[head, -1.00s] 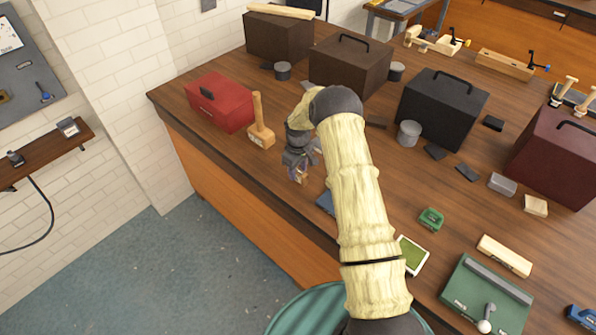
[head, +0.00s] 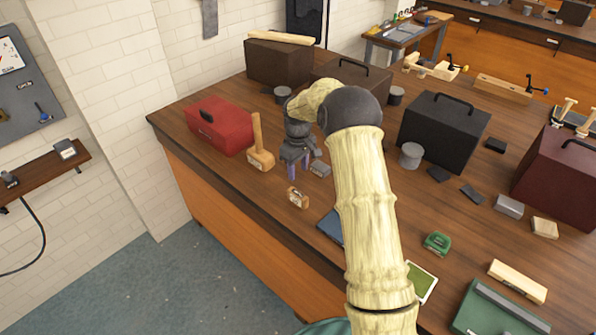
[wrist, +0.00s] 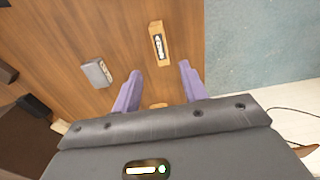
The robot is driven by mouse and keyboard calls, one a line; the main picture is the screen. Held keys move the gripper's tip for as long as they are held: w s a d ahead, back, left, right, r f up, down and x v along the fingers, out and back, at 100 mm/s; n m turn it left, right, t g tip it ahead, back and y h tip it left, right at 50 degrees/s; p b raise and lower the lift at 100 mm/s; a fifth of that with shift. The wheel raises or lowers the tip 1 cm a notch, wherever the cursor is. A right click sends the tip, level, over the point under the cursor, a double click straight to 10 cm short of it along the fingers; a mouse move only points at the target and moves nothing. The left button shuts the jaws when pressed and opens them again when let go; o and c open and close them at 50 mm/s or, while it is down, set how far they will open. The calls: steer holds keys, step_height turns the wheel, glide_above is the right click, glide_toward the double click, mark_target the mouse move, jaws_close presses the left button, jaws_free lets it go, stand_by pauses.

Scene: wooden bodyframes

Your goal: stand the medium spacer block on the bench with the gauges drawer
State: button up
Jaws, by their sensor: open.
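My gripper (head: 298,166) is open and empty above the left part of the near workbench (head: 400,188); both purple fingers show spread in the wrist view (wrist: 158,82). A small wooden block (head: 298,198) with a dark label stands on the bench near its front edge, apart from the fingers; it also shows beyond the fingertips in the wrist view (wrist: 158,44). A small grey block (head: 320,169) lies just right of the gripper, and in the wrist view (wrist: 96,73) it lies left of the fingers. I cannot read which is the medium block. No gauges label is readable.
A wooden mallet (head: 260,148) stands left of the gripper, beside a red toolbox (head: 220,124). Dark cases (head: 442,134) and grey cylinders (head: 411,155) stand behind. A bench with labelled drawers (head: 500,55) is at the back right. Floor is clear at the front left.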

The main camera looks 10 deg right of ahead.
stand_by(0.3)
steer(key=s+r+m+t, duration=0.1)
steer(key=s+r+m, duration=0.2)
steer(key=s, duration=1.2)
steer(key=s+r+m+t, duration=0.1)
steer(key=s+r+m, duration=0.3)
steer(key=s, duration=1.2)
step_height(320, 180, up, 2)
steer(key=shift+r+t, duration=0.1)
steer(key=shift+t, duration=0.2)
steer(key=shift+a, duration=0.1)
steer(key=shift+c, duration=0.7)
